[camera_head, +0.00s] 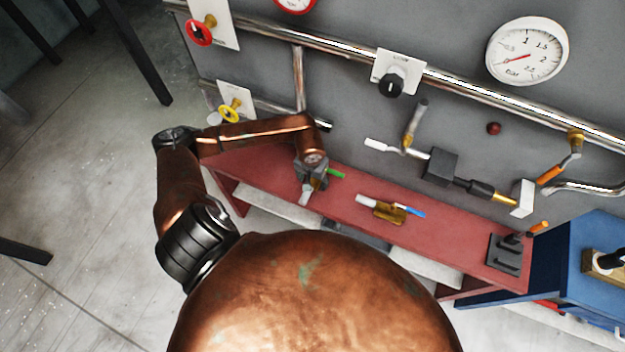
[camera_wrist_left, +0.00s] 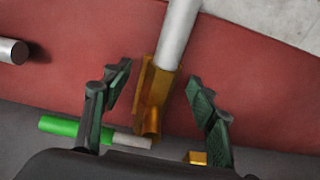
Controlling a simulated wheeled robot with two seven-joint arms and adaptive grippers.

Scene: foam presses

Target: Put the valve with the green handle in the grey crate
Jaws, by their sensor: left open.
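The valve with the green handle lies on the red bench (camera_head: 265,177); its green handle (camera_head: 336,173) sticks out to the right of my left gripper (camera_head: 312,180). In the left wrist view the valve has a brass body (camera_wrist_left: 152,95), a pale pipe end and the green handle at lower left. My left gripper (camera_wrist_left: 157,88) is open, one finger on each side of the brass body, with gaps visible. A dark grey shape (camera_head: 355,236) shows below the bench's front edge, mostly hidden by my body; I cannot tell whether it is the grey crate. My right gripper is out of view.
A brass valve with a blue handle (camera_head: 388,209) lies on the bench to the right. A dark block with an orange handle (camera_head: 507,253) stands at the bench's right end, beside a blue bench (camera_head: 590,225). The grey wall behind carries pipes and a gauge (camera_head: 527,51).

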